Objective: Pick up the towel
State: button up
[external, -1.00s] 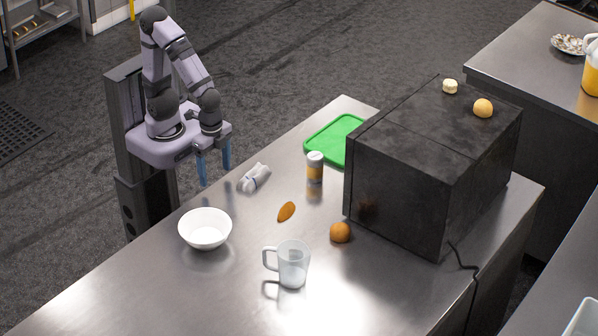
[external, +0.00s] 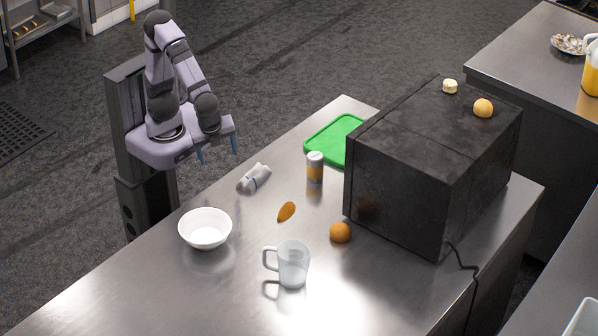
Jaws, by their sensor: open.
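The towel (external: 254,178) is a small rolled white-grey cloth with a darker band. It lies on the steel counter near its left edge, between the white bowl and the shaker. My gripper (external: 219,156) has two blue fingers, spread apart and empty. It hangs above and to the left of the towel in the picture, near the counter's left edge, and does not touch it. Nothing hides the towel.
A white bowl (external: 205,229), a clear mug (external: 292,264), an orange-brown flat piece (external: 286,211), an orange fruit (external: 340,232) and a shaker (external: 315,167) stand around. A green board (external: 334,139) and a big dark oven (external: 430,160) lie further right.

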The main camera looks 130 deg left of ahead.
jog(key=w+d+r+m+t+y+b, duration=0.1)
jog(key=w+d+m+t+y, duration=0.15)
jog(key=w+m+y, duration=0.8)
jog(key=m+h, duration=0.1)
jog(key=h, duration=0.1)
send_near(253, 172)
jog(key=shift+w+a+f, duration=0.15)
jog(key=shift+w+a, duration=0.05)
jog(key=shift+a, duration=0.15)
jog(key=shift+f, duration=0.25)
jog(key=shift+r+p+x, duration=0.1)
jog(key=shift+p+x, duration=0.45)
jog(key=shift+x, duration=1)
jog(key=shift+r+p+x, duration=0.15)
jog(key=shift+p+x, duration=0.35)
jog(key=shift+x, duration=1.1)
jog(key=shift+s+a+f, duration=0.1)
jog(key=shift+a+f, duration=0.25)
jog(key=shift+a, duration=0.2)
jog(key=c, duration=1.3)
